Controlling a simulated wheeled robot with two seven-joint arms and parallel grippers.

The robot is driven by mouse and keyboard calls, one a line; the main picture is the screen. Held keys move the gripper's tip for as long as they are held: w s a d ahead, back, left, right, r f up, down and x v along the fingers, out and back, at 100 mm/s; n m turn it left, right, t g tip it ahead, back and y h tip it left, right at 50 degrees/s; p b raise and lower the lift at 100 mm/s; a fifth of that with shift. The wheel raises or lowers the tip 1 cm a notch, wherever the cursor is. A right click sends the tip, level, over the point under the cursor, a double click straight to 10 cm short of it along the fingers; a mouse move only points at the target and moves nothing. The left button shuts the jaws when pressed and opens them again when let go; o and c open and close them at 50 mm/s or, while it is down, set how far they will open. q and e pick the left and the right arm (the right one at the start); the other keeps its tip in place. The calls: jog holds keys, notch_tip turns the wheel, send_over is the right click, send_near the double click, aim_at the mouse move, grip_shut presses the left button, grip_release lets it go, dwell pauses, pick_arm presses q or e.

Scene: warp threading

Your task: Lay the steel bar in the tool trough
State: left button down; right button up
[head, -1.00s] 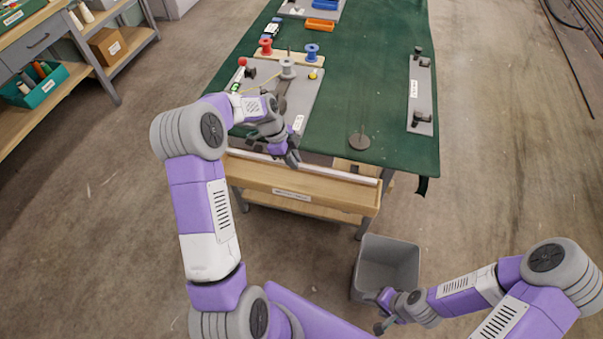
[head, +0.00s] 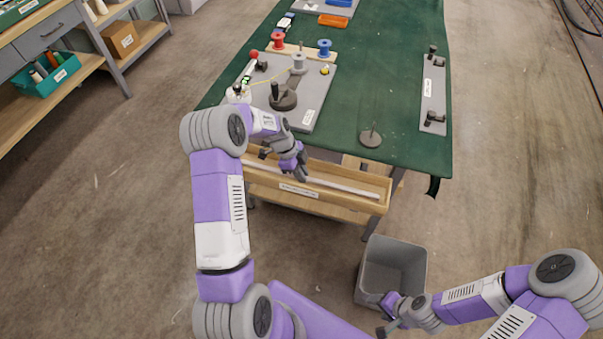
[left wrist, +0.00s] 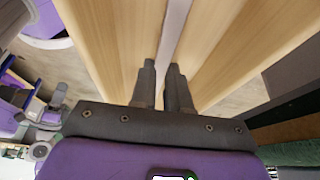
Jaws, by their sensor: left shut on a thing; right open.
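The steel bar (head: 341,186) is a long, thin, pale rod. It lies lengthwise within the wooden tool trough (head: 373,204) at the front edge of the table. My left gripper (head: 302,177) reaches down into the trough and is shut on the bar near its middle. In the left wrist view the bar (left wrist: 172,35) runs away between the two dark fingers (left wrist: 163,88), with the trough's wooden sides (left wrist: 103,35) on both sides of it. Whether the bar touches the trough floor I cannot tell. My right gripper (head: 378,315) is open and empty, low beside the grey bin.
The green-covered table (head: 390,90) stands behind the trough. It bears a grey plate with spools (head: 298,62), a round dark weight (head: 284,97), a small disc with a pin (head: 371,138) and a grey strip (head: 434,95). A grey bin (head: 420,270) stands on the floor at the right.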

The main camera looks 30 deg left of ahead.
pick_arm(q)
jog(key=shift+r, duration=0.1)
jog(key=c, duration=1.5)
grip_release()
jog(key=o, duration=0.4)
jog(key=p+v, duration=0.2)
jog(key=v, duration=1)
jog(key=shift+p, duration=0.3)
